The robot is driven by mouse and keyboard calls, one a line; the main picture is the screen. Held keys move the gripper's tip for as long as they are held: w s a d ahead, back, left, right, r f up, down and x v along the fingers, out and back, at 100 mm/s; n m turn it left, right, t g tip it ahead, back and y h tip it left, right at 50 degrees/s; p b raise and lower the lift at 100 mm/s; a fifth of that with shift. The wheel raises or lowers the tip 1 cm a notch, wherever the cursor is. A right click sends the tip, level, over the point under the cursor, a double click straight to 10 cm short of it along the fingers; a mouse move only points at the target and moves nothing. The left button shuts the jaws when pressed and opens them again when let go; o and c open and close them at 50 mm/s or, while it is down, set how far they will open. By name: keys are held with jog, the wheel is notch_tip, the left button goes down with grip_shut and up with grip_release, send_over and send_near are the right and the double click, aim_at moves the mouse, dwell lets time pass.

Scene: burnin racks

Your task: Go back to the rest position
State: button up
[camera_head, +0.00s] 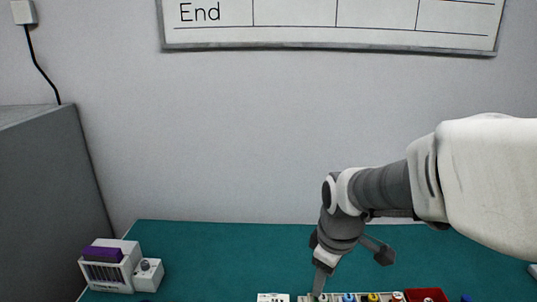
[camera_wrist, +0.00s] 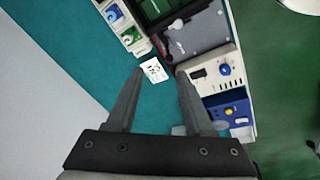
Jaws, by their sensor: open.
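My gripper (camera_wrist: 160,75) is open, with its two dark fingers apart and nothing between them that I can see held. A white card with dark marks (camera_wrist: 153,70) lies on the green table beyond the fingertips in the wrist view. In the head view my arm reaches in from the right and bends down, with my gripper (camera_head: 318,284) low over the table near the bottom edge. The fingertips are partly cut off or hidden there.
The green table (camera_head: 220,250) is clear at left centre. A white rack with a purple block (camera_head: 104,268) stands at the left beside a small white device (camera_head: 147,275). A row of coloured knobs (camera_head: 372,297) lies at the bottom edge. A grey partition (camera_head: 45,200) stands at far left.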

jog(key=s+d+r+m+t, duration=0.3)
jog(key=s+r+m, duration=0.6)
jog(key=s, duration=0.4)
jog(key=shift+m, duration=0.8)
